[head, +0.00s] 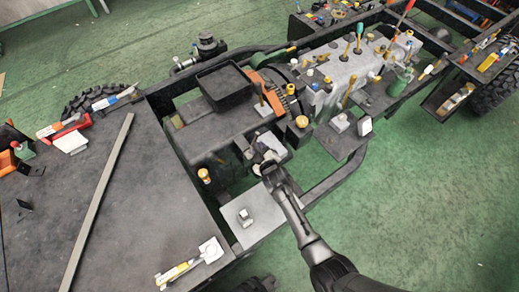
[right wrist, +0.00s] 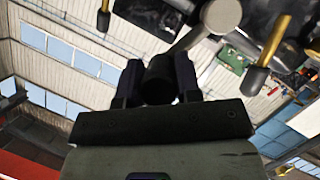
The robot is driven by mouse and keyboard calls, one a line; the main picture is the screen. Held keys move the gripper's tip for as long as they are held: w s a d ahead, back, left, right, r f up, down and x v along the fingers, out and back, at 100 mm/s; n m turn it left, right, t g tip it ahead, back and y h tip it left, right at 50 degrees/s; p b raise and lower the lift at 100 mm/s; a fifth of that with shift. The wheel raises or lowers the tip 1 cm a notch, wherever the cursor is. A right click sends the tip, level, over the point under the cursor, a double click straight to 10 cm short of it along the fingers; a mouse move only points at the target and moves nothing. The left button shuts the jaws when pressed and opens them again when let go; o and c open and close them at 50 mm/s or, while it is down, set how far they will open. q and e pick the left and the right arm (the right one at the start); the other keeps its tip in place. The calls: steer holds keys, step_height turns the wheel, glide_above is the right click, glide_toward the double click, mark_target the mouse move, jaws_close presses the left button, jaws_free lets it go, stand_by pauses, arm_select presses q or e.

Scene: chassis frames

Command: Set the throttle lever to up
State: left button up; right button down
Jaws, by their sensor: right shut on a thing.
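My right gripper (head: 268,165) reaches in from the lower right of the head view to the small fittings in the middle of the chassis frame. In the right wrist view, its two dark fingers (right wrist: 158,85) are shut on a dark rounded knob (right wrist: 158,72). A grey rod runs from near this knob to a round grey end (right wrist: 222,15) at the top. The knob appears to be the grip of the throttle lever; in the head view the gripper mostly hides it, and I cannot tell the lever's position. My left gripper is not in view.
A black box (head: 224,84) and a grey engine block (head: 335,75) with several upright levers stand behind. The green floor (head: 430,200) at right is clear.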

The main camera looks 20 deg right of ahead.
stand_by(0.4)
steer(key=c, duration=0.8)
jaws_free()
steer(key=shift+s, duration=0.1)
steer(key=shift+s+r, duration=0.1)
steer(key=shift+s, duration=0.1)
steer(key=v, duration=1.3)
steer(key=shift+s+p, duration=0.15)
steer(key=shift+p, duration=0.15)
steer(key=shift+a, duration=0.1)
